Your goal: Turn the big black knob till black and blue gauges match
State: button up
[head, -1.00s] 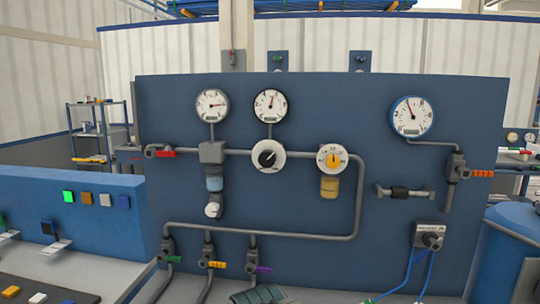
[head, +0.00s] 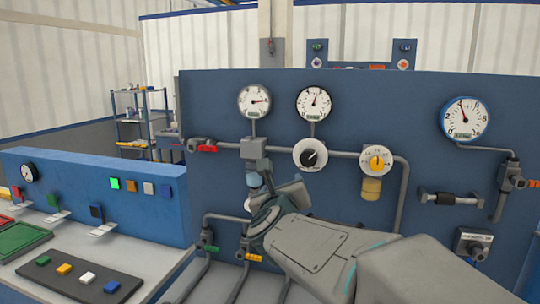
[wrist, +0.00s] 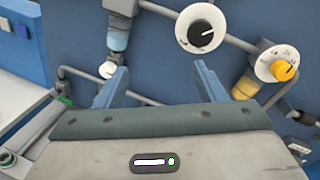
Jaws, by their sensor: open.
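The big black knob (head: 312,154) sits on a round white dial on the blue panel; in the wrist view it (wrist: 201,34) is above and right of centre. The black-rimmed gauge (head: 313,102) is above it, its needle just right of upright. The blue-rimmed gauge (head: 465,119) is at right, its needle slightly left of upright, so the needles differ. My gripper (head: 278,184) is open and empty, below and left of the knob and apart from it. In the wrist view its fingers (wrist: 160,68) are spread below the knob.
A grey-rimmed gauge (head: 254,101) stands left of the black one. A yellow knob (head: 378,161) is right of the black knob. Grey pipes and a valve with a red handle (head: 208,149) run along the panel. A low blue console (head: 95,195) stands at left.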

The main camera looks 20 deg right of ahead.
aim_at(308, 158)
jog(key=w+d+m+h+p, duration=0.1)
jog(key=w+d+m, duration=0.1)
jog(key=w+d, duration=0.1)
jog(key=w+d+r+m+h+p, duration=0.1)
jog(key=w+d+m, duration=0.1)
jog(key=w+d, duration=0.2)
jog(key=w+d+r+m+g+h+p, duration=0.1)
jog(key=w+d+m+p, duration=0.1)
jog(key=w+d+m, duration=0.1)
jog(key=shift+w+d+r+h, duration=0.1)
jog(key=shift+w+d+h, duration=0.25)
jog(key=shift+d, duration=0.35)
jog(key=shift+c, duration=0.3)
jog(key=c, duration=0.9)
